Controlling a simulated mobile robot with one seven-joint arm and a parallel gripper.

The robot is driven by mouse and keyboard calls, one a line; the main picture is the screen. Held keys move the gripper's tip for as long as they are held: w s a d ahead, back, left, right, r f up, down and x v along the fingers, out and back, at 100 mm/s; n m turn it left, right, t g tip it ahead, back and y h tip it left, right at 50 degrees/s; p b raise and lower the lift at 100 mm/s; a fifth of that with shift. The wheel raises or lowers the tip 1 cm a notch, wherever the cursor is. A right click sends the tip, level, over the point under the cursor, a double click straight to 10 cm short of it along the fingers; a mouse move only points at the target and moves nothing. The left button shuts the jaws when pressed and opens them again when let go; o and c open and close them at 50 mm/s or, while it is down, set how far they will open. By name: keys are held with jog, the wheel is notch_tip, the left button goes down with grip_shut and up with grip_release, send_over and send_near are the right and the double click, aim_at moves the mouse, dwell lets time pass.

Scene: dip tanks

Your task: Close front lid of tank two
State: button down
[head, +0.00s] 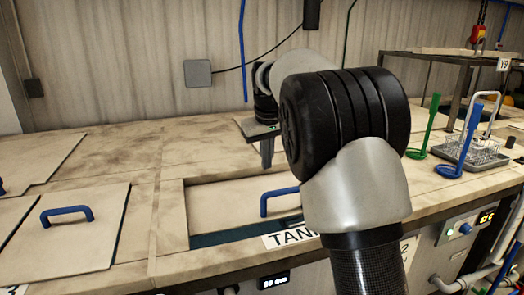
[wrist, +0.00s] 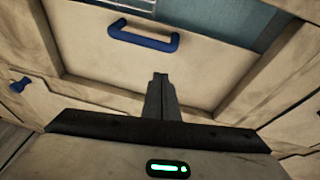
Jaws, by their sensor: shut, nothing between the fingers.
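The front lid of the tank (head: 225,203) is a pale stained board with a blue bar handle (head: 278,199), set in a rectangular recess. A dark teal gap (head: 225,236) shows along its front edge. In the wrist view the lid (wrist: 95,55), its blue handle (wrist: 143,38) and the blue-grey tank inside (wrist: 215,15) also show. My gripper (head: 267,160) points down near the lid's back edge, its fingers shut and empty; the fingers also show in the wrist view (wrist: 160,82). I cannot tell whether they touch the lid. My arm hides the lid's right part.
The "TANK" label (head: 288,239) is partly hidden by my arm. Another lid with a blue handle (head: 67,214) lies at left. A green tool (head: 428,128), a blue tool (head: 462,145) and a wire basket (head: 482,150) stand at right. The bench top behind is clear.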

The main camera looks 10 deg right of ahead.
jog(key=w+a+f+y, duration=0.1)
jog(key=w+f, duration=0.4)
jog(key=f, duration=0.3)
jog(key=s, duration=0.4)
jog(key=shift+d+f+m, duration=0.25)
jog(key=shift+f+m, duration=0.05)
jog(key=shift+m, duration=0.1)
jog(key=shift+s+f, duration=0.1)
jog(key=shift+s, duration=0.1)
jog(key=s+d+b, duration=0.2)
jog(key=s+b, duration=0.2)
jog(key=s, duration=0.6)
jog(key=shift+s, duration=0.25)
jog(key=shift+d+f, duration=0.1)
